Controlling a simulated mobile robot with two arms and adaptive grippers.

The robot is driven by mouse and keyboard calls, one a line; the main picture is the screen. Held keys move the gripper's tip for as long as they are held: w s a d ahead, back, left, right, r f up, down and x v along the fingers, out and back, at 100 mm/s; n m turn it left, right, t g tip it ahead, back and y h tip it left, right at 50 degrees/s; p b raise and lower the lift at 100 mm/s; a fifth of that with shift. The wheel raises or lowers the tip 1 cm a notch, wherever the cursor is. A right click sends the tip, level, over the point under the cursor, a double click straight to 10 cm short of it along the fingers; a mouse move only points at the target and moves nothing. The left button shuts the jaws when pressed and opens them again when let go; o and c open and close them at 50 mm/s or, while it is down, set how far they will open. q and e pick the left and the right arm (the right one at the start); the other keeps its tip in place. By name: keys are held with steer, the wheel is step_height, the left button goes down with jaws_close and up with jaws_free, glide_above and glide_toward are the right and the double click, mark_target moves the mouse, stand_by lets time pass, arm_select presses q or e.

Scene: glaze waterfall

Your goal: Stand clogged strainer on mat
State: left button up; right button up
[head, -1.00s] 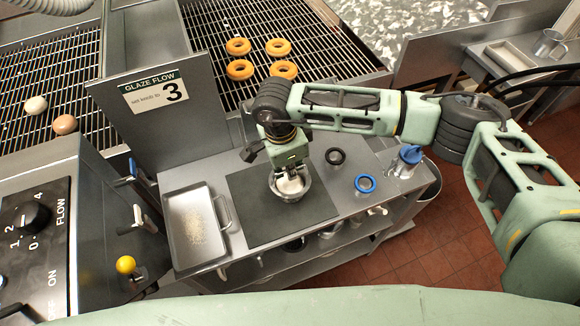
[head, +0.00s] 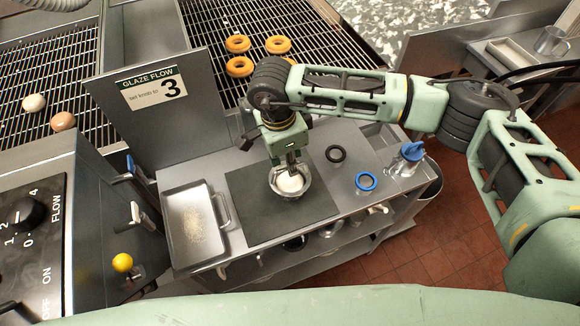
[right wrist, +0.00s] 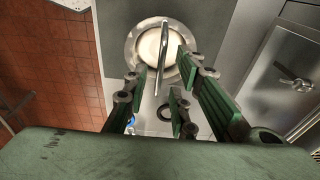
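The strainer (head: 289,188) is a round silver bowl with a white mass inside. It rests upright on the dark grey mat (head: 250,215), near the mat's middle. In the right wrist view the strainer (right wrist: 131,45) shows its wide rim and a thin metal bar handle across the top. My right gripper (head: 292,160) is just above the strainer, pointing down. In the right wrist view its green fingers (right wrist: 163,70) stand apart on either side of the bar, with gaps. My left gripper is not in view.
A metal tray (head: 172,245) with crumbs lies left of the mat. A black ring (head: 335,147), a blue ring (head: 366,174) and a blue-topped container (head: 408,168) are to the right. A sign panel (head: 152,87) stands behind. Doughnuts (head: 238,44) sit on the grate.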

step_height(320, 180, up, 9)
steer(key=a+b, duration=0.1)
steer(key=b, duration=0.1)
steer(key=shift+s, duration=0.2)
steer(key=shift+a+f, duration=0.1)
